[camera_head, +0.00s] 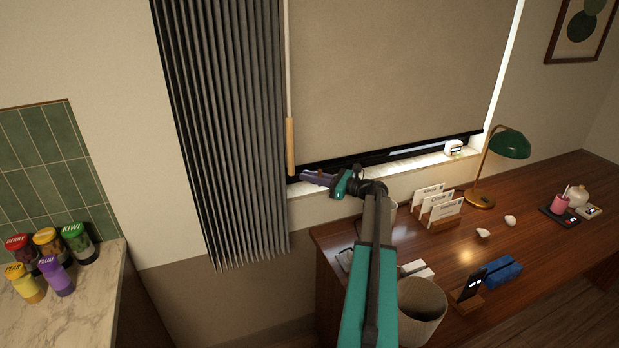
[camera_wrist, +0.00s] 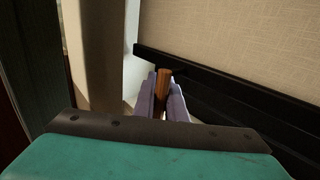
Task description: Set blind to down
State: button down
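The beige roller blind (camera_head: 395,75) hangs low over the window in the head view. Its black bottom bar (camera_head: 390,154) is a little above the sill. The blind's fabric (camera_wrist: 225,40) and bar (camera_wrist: 215,95) fill the right of the wrist view. A pull rod with a wooden handle (camera_head: 290,145) hangs at the blind's left edge. My gripper (camera_head: 303,175) is at the handle's lower end. In the wrist view, my gripper's purple fingers (camera_wrist: 163,98) are shut closely on both sides of the wooden handle (camera_wrist: 164,82). The exact contact is small and partly hidden.
A grey pleated curtain (camera_head: 225,130) hangs just left of the handle. The sill (camera_head: 425,166) holds a small white object (camera_head: 454,147). Below, the desk (camera_head: 500,225) carries a card holder (camera_head: 440,217), a green lamp (camera_head: 508,143) and a phone stand (camera_head: 468,290). A bin (camera_head: 422,310) is beside my arm.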

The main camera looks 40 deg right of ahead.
jog(key=shift+a+f+b, duration=0.1)
jog(key=shift+f+b, duration=0.4)
jog(key=shift+f, duration=0.7)
jog(key=c, duration=1.8)
grip_release()
jog(key=shift+f, duration=0.1)
jog(key=shift+s+d, duration=0.15)
jog(key=shift+d, duration=0.05)
jog(key=b+v, duration=0.3)
jog(key=v, duration=1)
jog(key=shift+s, duration=0.25)
